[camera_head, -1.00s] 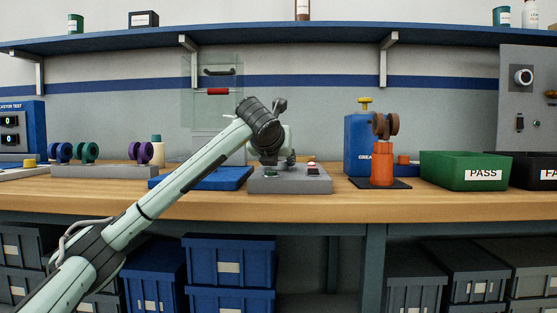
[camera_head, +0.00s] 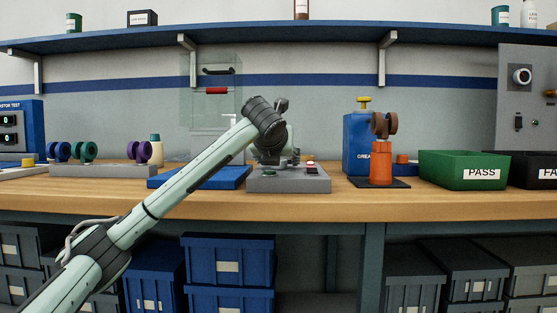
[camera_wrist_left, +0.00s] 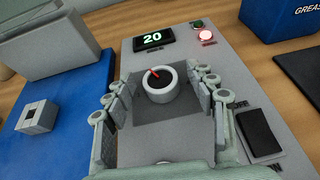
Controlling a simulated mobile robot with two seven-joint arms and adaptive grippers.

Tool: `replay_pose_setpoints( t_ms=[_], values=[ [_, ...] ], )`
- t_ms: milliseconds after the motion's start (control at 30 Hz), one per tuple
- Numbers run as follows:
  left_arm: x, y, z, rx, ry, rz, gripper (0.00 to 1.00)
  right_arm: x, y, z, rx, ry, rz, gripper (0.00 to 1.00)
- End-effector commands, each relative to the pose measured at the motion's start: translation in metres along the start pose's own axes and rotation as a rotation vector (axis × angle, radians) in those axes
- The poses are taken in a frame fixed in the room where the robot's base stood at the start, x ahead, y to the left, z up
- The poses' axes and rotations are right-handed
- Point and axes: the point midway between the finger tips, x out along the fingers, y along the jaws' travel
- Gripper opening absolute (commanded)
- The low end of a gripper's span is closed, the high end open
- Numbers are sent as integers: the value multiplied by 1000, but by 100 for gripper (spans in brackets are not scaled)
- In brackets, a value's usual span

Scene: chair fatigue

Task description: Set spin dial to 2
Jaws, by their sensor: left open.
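The spin dial (camera_wrist_left: 160,88) is a grey round knob with a dark top and a red pointer mark toward its upper left in the left wrist view. It stands on a dark square of the grey control box (camera_head: 312,181). A display (camera_wrist_left: 153,39) on the box reads 20 in green. My left gripper (camera_wrist_left: 166,92) is open, with its fingers on both sides of the dial. I cannot tell whether they touch it. In the head view my left gripper (camera_head: 272,158) hangs over the box and hides the dial. My right gripper is not in view.
A lit round button (camera_wrist_left: 206,35) and a black switch (camera_wrist_left: 260,132) are on the box. A blue plate (camera_head: 222,177) lies left of it. An orange stand (camera_head: 381,170) and a blue grease can (camera_head: 357,148) stand right. A clear guard (camera_head: 200,95) is behind.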

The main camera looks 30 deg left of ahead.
Motion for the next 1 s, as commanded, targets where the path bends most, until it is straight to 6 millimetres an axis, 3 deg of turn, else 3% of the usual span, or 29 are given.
replay_pose_setpoints(
  t_ms=[267, 700, 1000],
  values=[
    [-14, 0, 2, -1, -3, -2, 56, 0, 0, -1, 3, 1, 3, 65],
    [-101, -1, 1, 0, -4, -3, 56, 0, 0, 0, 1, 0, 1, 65],
    [-120, 0, 0, 0, 0, 0, 56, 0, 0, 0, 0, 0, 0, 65]
  ],
)
